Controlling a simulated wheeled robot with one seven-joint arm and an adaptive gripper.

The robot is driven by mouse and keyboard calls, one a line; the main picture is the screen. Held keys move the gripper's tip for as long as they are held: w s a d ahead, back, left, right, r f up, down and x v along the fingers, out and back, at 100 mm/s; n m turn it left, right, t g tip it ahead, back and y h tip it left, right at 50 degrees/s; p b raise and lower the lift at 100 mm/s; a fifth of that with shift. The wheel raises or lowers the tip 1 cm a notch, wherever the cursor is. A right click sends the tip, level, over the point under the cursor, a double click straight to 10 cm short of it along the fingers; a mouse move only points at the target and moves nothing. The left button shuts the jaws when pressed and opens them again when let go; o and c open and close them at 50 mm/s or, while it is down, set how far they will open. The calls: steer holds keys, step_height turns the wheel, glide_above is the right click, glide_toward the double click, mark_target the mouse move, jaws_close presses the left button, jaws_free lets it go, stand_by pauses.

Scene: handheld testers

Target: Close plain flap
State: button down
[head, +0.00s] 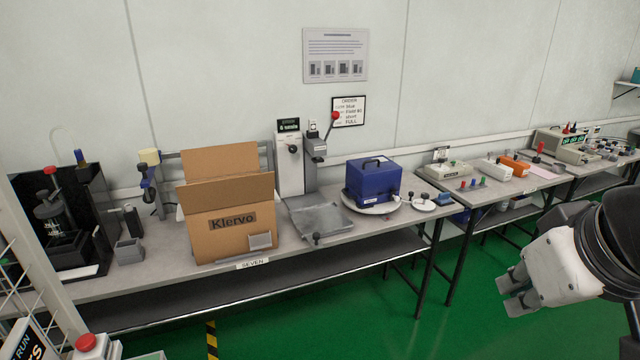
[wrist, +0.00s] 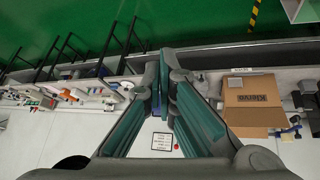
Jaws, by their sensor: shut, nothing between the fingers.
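A cardboard box (head: 225,228) marked "Klervo" stands on the bench at the left of the head view. Its plain front flap (head: 226,191) stands up and leans outward a little. A taller plain flap (head: 220,160) stands up behind it. The box also shows in the wrist view (wrist: 252,114), right of my fingers. My gripper (head: 512,292) is at the lower right of the head view, well apart from the box, over the green floor. In the wrist view my gripper's fingers (wrist: 163,72) are together with nothing between them. The inside of the box is hidden.
The bench (head: 330,262) carries a grey press with a red-knobbed lever (head: 316,148), a metal tray (head: 320,217) and a blue case (head: 374,183) right of the box. A black dispenser (head: 75,215) stands to the left. The green floor before the bench is open.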

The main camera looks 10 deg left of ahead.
steer(key=w+a+f+n+t+y+b, duration=0.1)
steer(key=w+a+n+t+b, duration=0.15)
steer(key=w+a, duration=0.4)
steer(key=w+a+f+n+t+y+b, duration=0.1)
steer(key=w+a+n, duration=0.3)
steer(key=w, duration=0.6)
steer(key=n+t+y+b, duration=0.9)
steer(key=n+b, duration=0.2)
steer(key=n, duration=0.4)
glide_toward(226, 183)
steer(key=shift+m, duration=0.25)
steer(key=b+x, duration=0.1)
steer(key=x, duration=0.6)
steer(key=shift+r+g, duration=0.1)
steer(key=shift+g, duration=0.15)
steer(key=shift+a+r+p, duration=0.1)
steer(key=shift+p, duration=0.25)
steer(key=shift+w+h+p, duration=0.1)
steer(key=shift+h+p, duration=0.2)
